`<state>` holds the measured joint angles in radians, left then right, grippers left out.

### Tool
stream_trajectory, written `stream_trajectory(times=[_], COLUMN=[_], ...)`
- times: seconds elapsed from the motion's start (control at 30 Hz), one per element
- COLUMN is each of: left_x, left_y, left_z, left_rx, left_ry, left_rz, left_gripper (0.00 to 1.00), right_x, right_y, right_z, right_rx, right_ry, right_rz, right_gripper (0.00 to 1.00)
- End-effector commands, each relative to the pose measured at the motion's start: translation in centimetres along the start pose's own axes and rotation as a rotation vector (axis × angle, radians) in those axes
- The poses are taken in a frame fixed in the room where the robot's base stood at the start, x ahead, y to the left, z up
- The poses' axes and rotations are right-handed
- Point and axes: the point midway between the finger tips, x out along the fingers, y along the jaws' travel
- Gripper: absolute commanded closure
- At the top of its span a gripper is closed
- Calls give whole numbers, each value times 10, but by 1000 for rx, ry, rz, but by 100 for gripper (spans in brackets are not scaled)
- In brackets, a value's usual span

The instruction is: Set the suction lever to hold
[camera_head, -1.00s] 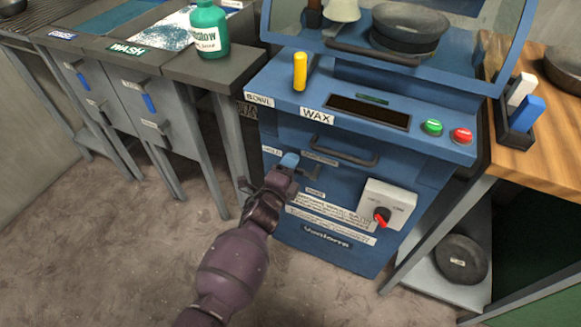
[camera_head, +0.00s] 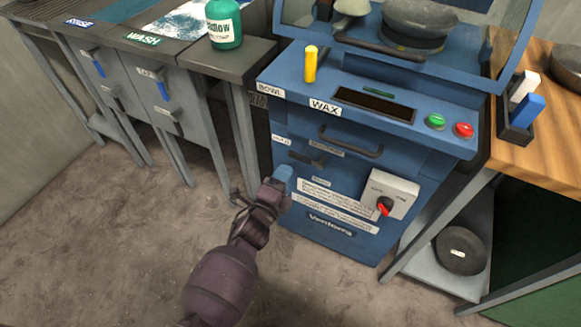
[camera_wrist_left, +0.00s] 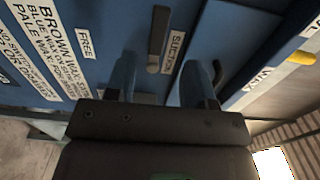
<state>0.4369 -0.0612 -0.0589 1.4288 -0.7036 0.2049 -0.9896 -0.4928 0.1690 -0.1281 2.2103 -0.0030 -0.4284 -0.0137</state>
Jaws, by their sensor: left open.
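The suction lever (camera_head: 306,158) is a short dark bar on the blue cabinet's front, lying roughly level in the head view, between the "FREE" label (camera_head: 321,181) below and the "SUCTION" label (camera_head: 326,148) above right. A small "HOLD" label (camera_head: 282,139) is at its upper left. The wrist view shows the lever (camera_wrist_left: 157,38) ahead, between the fingers in the picture. My left gripper (camera_head: 283,177) is below and left of the lever in the head view, apart from it. Its blue fingers (camera_wrist_left: 157,82) are spread and empty.
A drawer handle (camera_head: 350,146) sticks out above right of the lever. A white box with a red knob (camera_head: 385,206) is at the lower right. A yellow lever (camera_head: 310,64) and green and red buttons are on the cabinet top. Open floor lies at left.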

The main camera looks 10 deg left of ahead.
Motion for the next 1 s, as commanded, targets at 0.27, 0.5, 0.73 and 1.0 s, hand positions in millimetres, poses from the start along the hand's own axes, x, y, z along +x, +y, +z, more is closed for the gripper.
stream_trajectory(times=[0.27, 0.5, 0.73, 1.0], left_x=[-21, -23, -23, -36], left_y=[-1, 0, 0, -6], left_z=[0, 0, 0, 10], left_rx=[1, 1, 1, -54], left_ry=[0, 0, 0, -29], left_rz=[0, 0, 0, 13], left_gripper=[51, 51, 51, 51], right_x=[0, 0, 0, -2], right_y=[0, 0, 0, 2], right_z=[0, 0, -1, -13], right_rx=[13, 15, 15, 15], right_ry=[-5, -5, -2, 22], right_rz=[1, 1, 0, 4], right_gripper=[57, 57, 57, 57])
